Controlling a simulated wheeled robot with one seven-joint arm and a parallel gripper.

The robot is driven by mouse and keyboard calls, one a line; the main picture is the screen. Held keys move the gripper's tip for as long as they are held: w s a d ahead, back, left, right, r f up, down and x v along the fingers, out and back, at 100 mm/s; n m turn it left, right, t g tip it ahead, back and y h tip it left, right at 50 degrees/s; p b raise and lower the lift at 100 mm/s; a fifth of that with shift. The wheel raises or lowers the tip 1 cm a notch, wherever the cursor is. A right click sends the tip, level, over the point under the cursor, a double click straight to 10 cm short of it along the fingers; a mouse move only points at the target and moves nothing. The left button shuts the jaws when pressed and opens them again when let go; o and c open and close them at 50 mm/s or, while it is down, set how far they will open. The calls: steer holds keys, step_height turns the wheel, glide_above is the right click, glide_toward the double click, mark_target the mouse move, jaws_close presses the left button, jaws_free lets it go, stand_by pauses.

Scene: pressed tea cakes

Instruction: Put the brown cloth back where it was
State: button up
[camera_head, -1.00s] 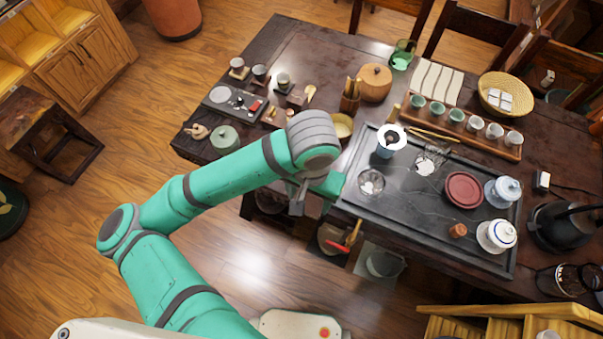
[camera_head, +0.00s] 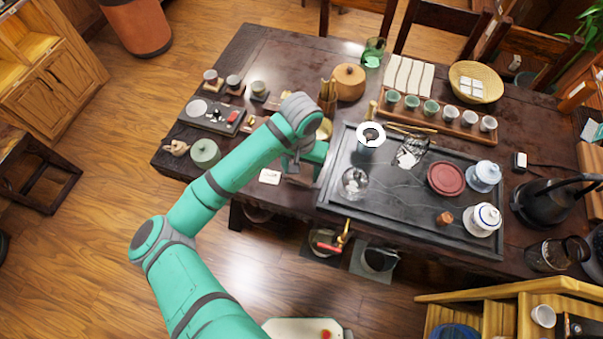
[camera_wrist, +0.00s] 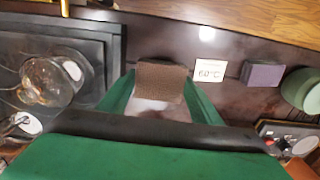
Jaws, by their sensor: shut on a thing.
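My gripper (camera_wrist: 160,97) is shut on the brown cloth (camera_wrist: 161,80), which shows as a small textured brown piece between the two green fingers in the wrist view. In the head view my gripper (camera_head: 303,167) is over the front part of the dark table, just left of the black tea tray (camera_head: 330,196). My arm and gripper mostly hide the cloth there. Whether the cloth touches the table, I cannot tell.
A white card (camera_wrist: 210,70) marked 60°C, a dark purple block (camera_wrist: 262,74) and a green pot (camera_wrist: 303,90) lie to the right in the wrist view. A glass pitcher (camera_wrist: 48,82) stands on the tray at left. The table's front edge is close.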

mark_target(302, 171)
steer(key=shift+w+f, duration=0.3)
steer(key=shift+f, duration=0.2)
steer(key=shift+d+f, duration=0.1)
steer(key=shift+f, duration=1.25)
steer(key=shift+f, duration=0.15)
steer(key=o, duration=1)
step_height(302, 171, up, 12)
steer(key=shift+r, duration=0.2)
steer(key=shift+d, duration=0.1)
